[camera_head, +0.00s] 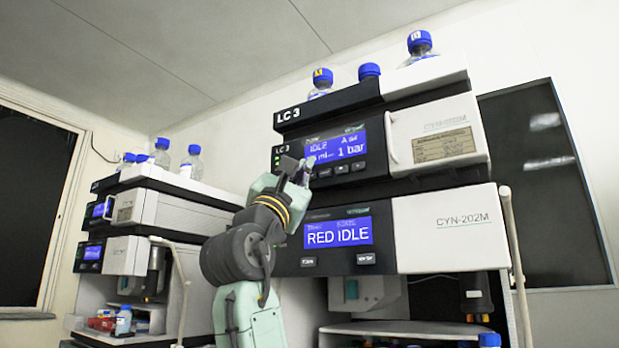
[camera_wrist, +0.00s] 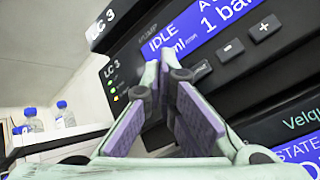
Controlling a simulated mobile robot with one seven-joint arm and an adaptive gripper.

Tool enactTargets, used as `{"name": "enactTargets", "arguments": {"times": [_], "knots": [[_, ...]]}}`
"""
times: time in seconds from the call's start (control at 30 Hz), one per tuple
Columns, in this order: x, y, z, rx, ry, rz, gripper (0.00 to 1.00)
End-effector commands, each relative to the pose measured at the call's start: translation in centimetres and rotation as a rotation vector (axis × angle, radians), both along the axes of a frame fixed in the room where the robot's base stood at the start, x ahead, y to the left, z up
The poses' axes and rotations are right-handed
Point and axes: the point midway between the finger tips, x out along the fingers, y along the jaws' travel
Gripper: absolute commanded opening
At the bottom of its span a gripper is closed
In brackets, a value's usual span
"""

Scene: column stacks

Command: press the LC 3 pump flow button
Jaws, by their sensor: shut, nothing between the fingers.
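The LC 3 pump panel (camera_head: 375,150) is a black front with a blue display (camera_head: 336,146) reading IDLE and 1 bar. The display also shows in the wrist view (camera_wrist: 212,25). Below it is a row of small dark buttons; a plus button (camera_wrist: 264,28) and a minus button (camera_wrist: 230,49) are plain in the wrist view.
A lower unit with a blue RED IDLE display (camera_head: 338,232) sits under the pump. Blue-capped bottles (camera_head: 420,43) stand on top. A white door with a handle (camera_head: 436,133) is right of the panel. A second instrument stack (camera_head: 150,215) stands at left.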

Motion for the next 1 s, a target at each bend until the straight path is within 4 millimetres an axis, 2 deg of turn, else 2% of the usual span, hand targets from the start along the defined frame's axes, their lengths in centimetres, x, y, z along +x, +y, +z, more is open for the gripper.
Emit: {"name": "enactTargets", "arguments": {"times": [0.47, 1.0], "knots": [[-0.8, 0.5, 0.0, -0.001, -0.002, 0.0, 0.0], [-4.5, 3.3, 0.0, -0.001, -0.002, 0.0, 0.0]]}}
